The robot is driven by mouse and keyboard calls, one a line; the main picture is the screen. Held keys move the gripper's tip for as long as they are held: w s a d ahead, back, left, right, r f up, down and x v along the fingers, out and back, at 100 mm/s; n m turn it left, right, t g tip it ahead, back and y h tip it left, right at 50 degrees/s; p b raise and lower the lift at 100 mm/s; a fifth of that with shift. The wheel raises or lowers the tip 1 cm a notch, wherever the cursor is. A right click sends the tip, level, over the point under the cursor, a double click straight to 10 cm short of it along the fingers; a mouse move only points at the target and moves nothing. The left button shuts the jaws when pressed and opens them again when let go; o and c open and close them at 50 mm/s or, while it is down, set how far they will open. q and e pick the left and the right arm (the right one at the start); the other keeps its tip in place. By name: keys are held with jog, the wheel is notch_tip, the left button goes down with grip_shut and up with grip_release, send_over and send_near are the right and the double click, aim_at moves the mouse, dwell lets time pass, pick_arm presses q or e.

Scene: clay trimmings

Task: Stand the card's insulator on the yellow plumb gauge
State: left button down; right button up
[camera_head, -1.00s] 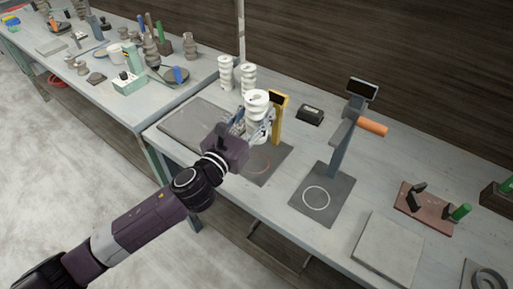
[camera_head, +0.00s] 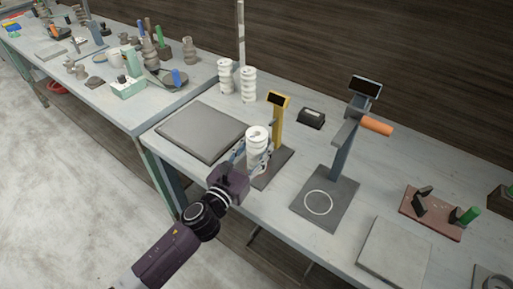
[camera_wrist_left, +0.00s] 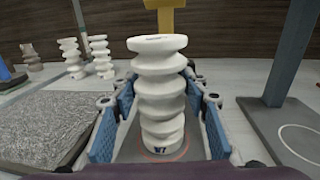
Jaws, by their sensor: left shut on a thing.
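A white ribbed insulator (camera_head: 257,138) stands upright in my left gripper (camera_head: 253,160), which is shut on it. In the left wrist view the insulator (camera_wrist_left: 160,85) is between the blue finger pads, with part of a red ring showing around its foot. The yellow plumb gauge (camera_head: 277,122) has a yellow post with a dark display and a dark base plate (camera_head: 283,162). The insulator is over this plate, in front of the post. I cannot tell whether its foot touches the plate. My right gripper is not in view. No readable card shows.
Two similar white insulators (camera_head: 226,76) (camera_head: 248,86) stand at the back. A grey slab (camera_head: 201,130) lies left of the gauge. A blue-grey gauge (camera_head: 341,155) with an orange handle stands to the right. A small black box (camera_head: 311,118) lies behind.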

pick_arm(q)
jog(key=shift+r, duration=0.15)
jog(key=c, duration=1.1)
grip_release()
jog(key=shift+f, duration=0.2)
jog(key=shift+c, duration=0.2)
jog(key=shift+s+a, duration=0.1)
jog(key=shift+s, duration=0.05)
jog(key=b+v, duration=0.2)
jog(key=v, duration=0.9)
jog(key=shift+s+r, duration=0.15)
jog(key=shift+s, duration=0.15)
jog(key=shift+a, duration=0.1)
